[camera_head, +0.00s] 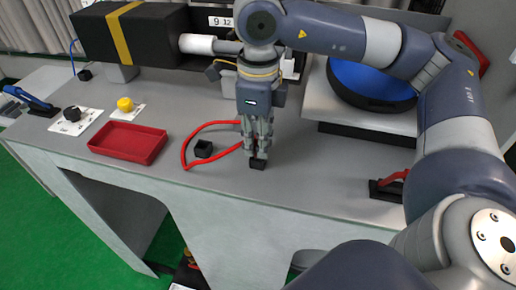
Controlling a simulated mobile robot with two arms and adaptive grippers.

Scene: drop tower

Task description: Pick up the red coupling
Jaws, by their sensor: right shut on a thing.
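My right gripper (258,160) points straight down over the grey bench, with its fingers shut. A curved red hose (186,148) lies on the bench to its left, and both its ends run to or behind the gripper. The red piece between the fingers is mostly hidden, and I take it for the red coupling; its shape is not clear. A small dark piece shows at the fingertips, close to the bench top; I cannot tell if they touch. My left gripper is not in view.
A small black block (203,149) and a red tray (128,142) stand left of the gripper. A yellow button (125,104) and black knob (72,114) are farther left. A blue-lined black bowl (370,85) is behind right. A red-handled clamp (390,185) sits right.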

